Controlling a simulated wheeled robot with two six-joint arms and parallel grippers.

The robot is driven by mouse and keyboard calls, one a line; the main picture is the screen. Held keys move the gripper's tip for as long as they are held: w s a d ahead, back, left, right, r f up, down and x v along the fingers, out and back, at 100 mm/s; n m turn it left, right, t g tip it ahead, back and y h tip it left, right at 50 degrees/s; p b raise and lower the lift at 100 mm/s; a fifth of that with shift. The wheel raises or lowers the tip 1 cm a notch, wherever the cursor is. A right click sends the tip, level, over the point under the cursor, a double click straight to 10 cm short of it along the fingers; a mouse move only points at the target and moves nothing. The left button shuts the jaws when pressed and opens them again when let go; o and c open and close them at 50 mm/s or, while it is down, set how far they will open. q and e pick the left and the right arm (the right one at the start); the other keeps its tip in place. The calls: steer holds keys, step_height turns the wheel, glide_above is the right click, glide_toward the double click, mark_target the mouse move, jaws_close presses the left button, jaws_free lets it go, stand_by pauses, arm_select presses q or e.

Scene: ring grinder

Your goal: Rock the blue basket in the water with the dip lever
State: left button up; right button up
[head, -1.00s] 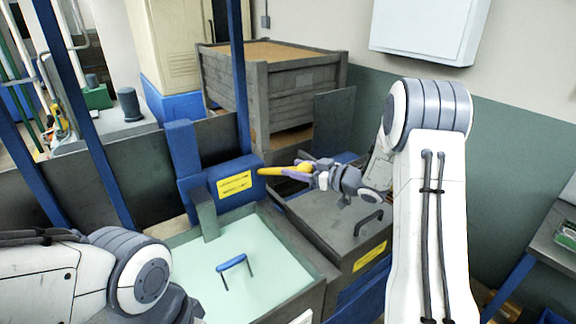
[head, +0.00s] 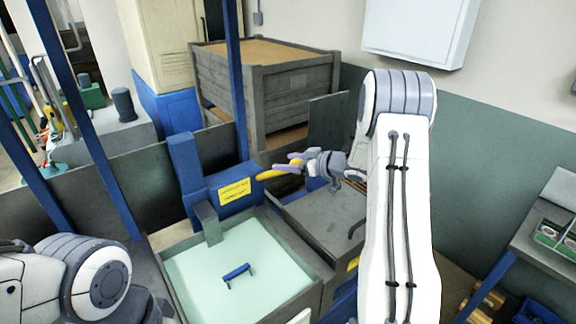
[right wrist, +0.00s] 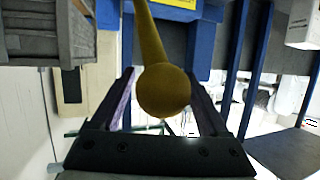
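The blue basket shows only as a blue handle (head: 237,270) just above the pale green water in the tank (head: 306,293); its body is hidden under the water. The yellow dip lever (head: 270,176) sticks out to the right from the blue housing with a yellow label. My right gripper (head: 287,166) is at the lever's outer end. In the right wrist view, the lever's round knob (right wrist: 164,92) lies between the two fingers, which stand apart with narrow gaps beside it. My left arm is at the lower left, its gripper out of view.
A grey covered box (head: 318,213) with a black handle stands right of the tank. A wooden crate (head: 290,90) is behind. A blue post (head: 237,80) rises behind the housing. A side table (head: 545,230) stands at the far right.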

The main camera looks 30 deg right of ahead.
steer(key=shift+a+f, duration=0.1)
steer(key=shift+s+f, duration=0.1)
steer(key=shift+d, duration=0.2)
steer(key=shift+s+d, duration=0.15)
steer(key=shift+s, duration=0.15)
steer(key=b+v, duration=0.3)
steer(key=v, duration=0.6)
steer(key=shift+s+r, duration=0.25)
steer(key=shift+s, duration=0.05)
